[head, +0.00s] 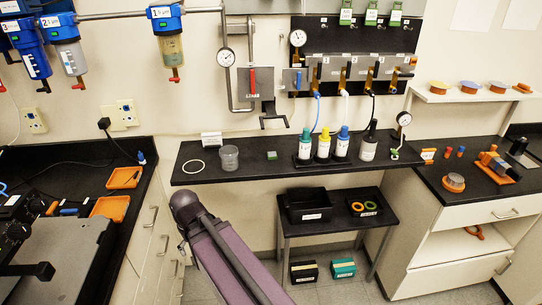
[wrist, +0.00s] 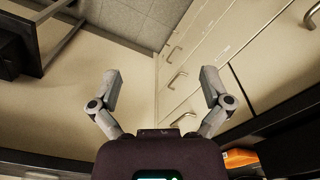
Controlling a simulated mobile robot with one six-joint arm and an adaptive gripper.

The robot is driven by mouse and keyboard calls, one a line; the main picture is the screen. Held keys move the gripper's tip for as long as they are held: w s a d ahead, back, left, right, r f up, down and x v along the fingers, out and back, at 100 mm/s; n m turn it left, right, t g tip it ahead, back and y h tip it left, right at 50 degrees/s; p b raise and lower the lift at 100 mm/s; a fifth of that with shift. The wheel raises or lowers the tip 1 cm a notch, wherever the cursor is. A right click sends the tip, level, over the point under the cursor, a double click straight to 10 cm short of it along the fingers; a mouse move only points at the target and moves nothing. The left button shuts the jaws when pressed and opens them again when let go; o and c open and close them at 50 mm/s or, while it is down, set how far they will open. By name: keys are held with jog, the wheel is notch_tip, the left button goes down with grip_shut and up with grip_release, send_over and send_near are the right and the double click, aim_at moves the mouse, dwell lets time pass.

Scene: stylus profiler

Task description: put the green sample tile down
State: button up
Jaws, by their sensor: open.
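A small green tile (head: 272,155), which looks like the green sample tile, lies on the black wall shelf (head: 340,168), right of a clear beaker. My gripper (wrist: 160,86) is open in the wrist view, with its two fingers wide apart and nothing between them. Pale cabinet fronts and floor show beyond the fingers. In the head view my purple arm rises from the bottom to below the shelf's left part; I cannot make out the gripper's fingers there. The tile is not visible in the wrist view.
A low table (head: 331,227) with black bins stands below. Black-topped counters with tools flank both sides. The shelf front around the tile is clear.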

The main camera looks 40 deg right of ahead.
jog(key=w+d+r+m+t+p, duration=0.1)
jog(key=d+r+p, duration=0.4)
jog(key=d, duration=0.8)
jog(key=w+d+r+m+t+h+p, duration=0.1)
jog(key=w+d+r+t+p, duration=0.2)
jog(key=d, duration=1.1)
jog(key=w+d+r+m+t+h+p, duration=0.1)
jog(key=w+d+r+p, duration=0.4)
jog(key=d+r, duration=0.5)
jog(key=d+m+t+p, duration=0.1)
jog(key=d+p, duration=0.1)
jog(key=d, duration=0.1)
jog(key=shift+d+r, duration=0.15)
jog(key=shift+d, duration=0.2)
jog(key=b, duration=0.7)
send_over(272, 155)
jog(key=s, duration=0.3)
jog(key=f, duration=0.7)
jog(key=shift+a+f, duration=0.15)
jog(key=shift+a, duration=0.15)
jog(key=shift+f+b, duration=0.1)
jog(key=shift+b, duration=0.2)
jog(key=shift+b+x, duration=2.1)
jog(key=shift+x, duration=0.4)
